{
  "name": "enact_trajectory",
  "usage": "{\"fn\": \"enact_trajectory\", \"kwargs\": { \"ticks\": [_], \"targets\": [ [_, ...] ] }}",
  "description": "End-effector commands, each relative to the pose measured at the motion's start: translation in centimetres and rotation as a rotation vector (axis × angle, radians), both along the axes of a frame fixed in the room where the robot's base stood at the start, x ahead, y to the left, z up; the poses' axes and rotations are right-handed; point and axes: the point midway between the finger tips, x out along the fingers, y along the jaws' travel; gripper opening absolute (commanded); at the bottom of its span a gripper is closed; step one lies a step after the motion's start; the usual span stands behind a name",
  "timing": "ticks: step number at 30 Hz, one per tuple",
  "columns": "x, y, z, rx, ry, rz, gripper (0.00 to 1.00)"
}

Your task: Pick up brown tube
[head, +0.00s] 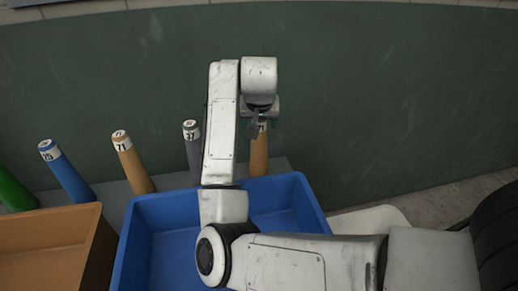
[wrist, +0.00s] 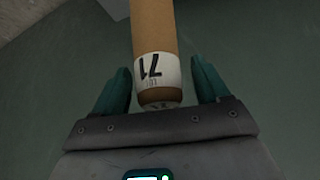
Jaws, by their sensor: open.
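A brown tube (head: 259,155) with a white label stands upright behind the blue bin, and its top is partly covered by my gripper (head: 261,122). In the wrist view the same tube (wrist: 153,25) shows a label reading 71, and its labelled end lies between the two teal fingers of my gripper (wrist: 160,76). The fingers are open, one on each side, with visible gaps to the tube. A second brown tube (head: 134,165), also labelled 71, leans further left in the head view.
A grey tube (head: 193,150), a blue tube (head: 67,172) and a green tube (head: 15,190) stand in the same row. A blue bin (head: 312,207) and an orange bin (head: 50,218) are in front. A dark green wall (head: 400,90) rises behind; a black tyre (head: 498,235) is at right.

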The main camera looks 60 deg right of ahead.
Motion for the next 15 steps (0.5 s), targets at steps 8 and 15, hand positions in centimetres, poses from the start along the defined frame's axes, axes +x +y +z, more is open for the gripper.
{"fn": "enact_trajectory", "kwargs": {
  "ticks": [8, 15],
  "targets": [
    [0.02, -0.04, -0.08, 0.000, 0.000, 0.000, 0.70],
    [0.02, -0.03, -0.07, 0.000, 0.000, 0.000, 0.47]
  ]
}}
